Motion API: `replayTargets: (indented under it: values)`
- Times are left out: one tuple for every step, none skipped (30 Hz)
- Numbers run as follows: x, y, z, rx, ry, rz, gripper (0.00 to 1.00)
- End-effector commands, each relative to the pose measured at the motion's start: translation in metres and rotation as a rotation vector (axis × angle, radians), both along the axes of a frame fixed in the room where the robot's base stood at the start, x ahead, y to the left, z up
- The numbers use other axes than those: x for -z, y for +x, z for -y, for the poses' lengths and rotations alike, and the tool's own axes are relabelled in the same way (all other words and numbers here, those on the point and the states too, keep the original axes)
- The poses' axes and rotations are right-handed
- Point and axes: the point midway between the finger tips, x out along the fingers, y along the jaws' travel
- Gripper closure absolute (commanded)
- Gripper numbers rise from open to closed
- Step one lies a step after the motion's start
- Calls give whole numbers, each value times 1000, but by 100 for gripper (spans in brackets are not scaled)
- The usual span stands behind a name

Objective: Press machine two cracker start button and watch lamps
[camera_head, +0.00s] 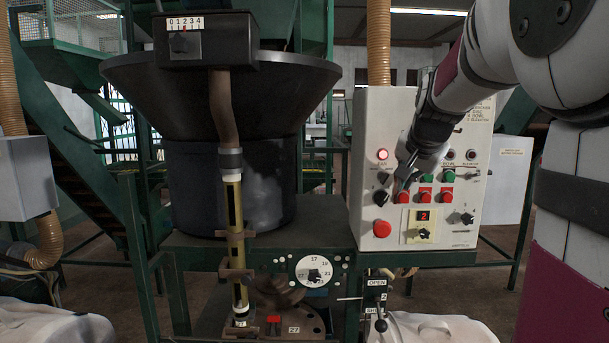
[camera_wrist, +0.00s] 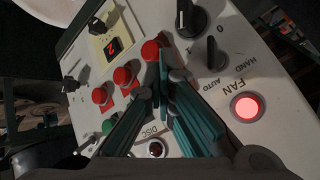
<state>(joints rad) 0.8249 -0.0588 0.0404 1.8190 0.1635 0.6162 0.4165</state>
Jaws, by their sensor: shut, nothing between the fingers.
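The white control panel (camera_head: 365,120) faces me, with display "2" (camera_head: 422,216). The FAN lamp (camera_head: 382,154) glows red; it also glows in the wrist view (camera_wrist: 246,107). The DISC lamp (camera_wrist: 155,148) looks dark. Two lamps at the right (camera_head: 450,154) (camera_head: 471,155) look unlit. Two green buttons (camera_head: 427,176) (camera_head: 448,176) show above a row of red buttons. My gripper (camera_head: 402,187) is shut and empty at the panel's left column, just above the left red button (camera_head: 403,198). Its fingers hide the spot above that button; I cannot tell whether they touch.
A large red button (camera_head: 382,228) and black selector knobs (camera_head: 381,197) sit close to my gripper. A black hopper (camera_head: 220,85) with a numbered box (camera_head: 205,40) stands at the left. A lever marked OPEN (camera_head: 378,310) is below the panel.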

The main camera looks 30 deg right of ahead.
Motion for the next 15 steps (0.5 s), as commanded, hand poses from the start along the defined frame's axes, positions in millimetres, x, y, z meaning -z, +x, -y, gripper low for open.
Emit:
replayTargets:
  values:
    - [-1,-2,-1,-1,0,1,100]
    - [-1,-3,-2,-1,0,1,100]
    - [-1,-4,-3,-1,0,1,100]
    - [-1,-6,-4,-1,0,1,100]
    - [-1,-7,-5,-1,0,1,100]
    - [-1,-9,-6,-1,0,0,100]
    - [-1,-10,-7,-1,0,0,100]
    - [-1,-11,-8,-1,0,0,100]
    - [-1,-12,-8,-1,0,0,100]
    - [-1,-12,-8,-1,0,0,100]
    - [0,-13,-9,-1,0,0,100]
    - [0,-13,-9,-1,0,0,100]
    - [0,-13,-8,-1,0,0,100]
    - [0,-13,-8,-1,0,0,100]
    - [0,-13,-8,-1,0,0,100]
